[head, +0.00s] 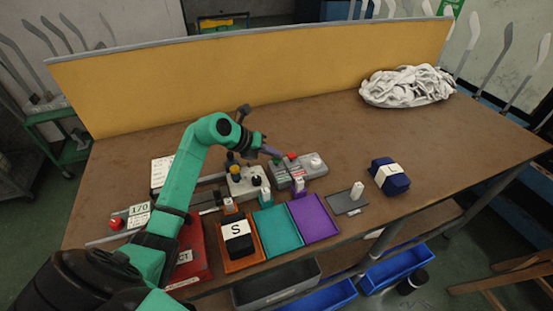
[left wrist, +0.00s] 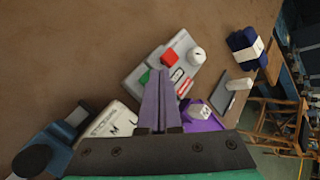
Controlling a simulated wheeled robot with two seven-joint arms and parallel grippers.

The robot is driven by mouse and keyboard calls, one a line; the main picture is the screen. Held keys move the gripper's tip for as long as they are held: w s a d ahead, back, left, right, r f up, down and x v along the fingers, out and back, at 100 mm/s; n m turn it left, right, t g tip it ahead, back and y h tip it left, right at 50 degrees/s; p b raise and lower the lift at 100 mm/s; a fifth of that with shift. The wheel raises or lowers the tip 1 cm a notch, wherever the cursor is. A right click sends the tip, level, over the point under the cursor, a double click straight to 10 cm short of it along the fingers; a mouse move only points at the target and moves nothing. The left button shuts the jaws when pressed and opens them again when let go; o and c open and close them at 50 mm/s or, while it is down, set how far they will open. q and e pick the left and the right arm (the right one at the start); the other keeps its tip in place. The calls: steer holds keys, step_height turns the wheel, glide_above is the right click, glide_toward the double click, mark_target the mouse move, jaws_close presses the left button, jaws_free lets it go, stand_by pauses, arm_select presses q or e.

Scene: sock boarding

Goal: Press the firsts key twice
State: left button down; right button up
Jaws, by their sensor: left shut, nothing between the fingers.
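A grey key box (head: 299,168) stands near the middle of the table, with a green key (head: 277,161), a red key (head: 292,156) and a white key (head: 315,160) on top. Its labels are too small to tell which key is the firsts key. My left gripper (head: 274,152) is shut and empty, its fingertips over the green key's end of the box. In the left wrist view the shut fingers (left wrist: 157,78) partly cover the green key (left wrist: 145,77); the red key (left wrist: 169,57) and white key (left wrist: 197,53) are clear. I cannot tell whether the tips touch. My right gripper is out of view.
A second box with knobs (head: 245,184) stands left of the key box. Orange, teal (head: 277,229) and purple (head: 314,217) trays line the front edge, a black S-banded bundle (head: 238,243) in the orange one. A navy bundle (head: 390,178) lies right; white socks (head: 407,86) lie behind.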

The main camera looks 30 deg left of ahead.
arm_select(q)
steer(key=shift+f, duration=0.3)
steer(key=shift+s+d+f+b, duration=0.15)
steer(key=shift+d+f+b, duration=0.3)
steer(key=shift+f+b, duration=0.4)
stand_by(0.6)
steer(key=shift+a+r+p, duration=0.2)
steer(key=shift+r+p, duration=0.45)
steer(key=shift+a+r, duration=0.3)
steer(key=shift+a, duration=0.1)
step_height(320, 180, up, 6)
steer(key=p, duration=0.4)
steer(key=shift+f+p, duration=0.25)
steer(key=shift+p, duration=0.1)
stand_by(1.7)
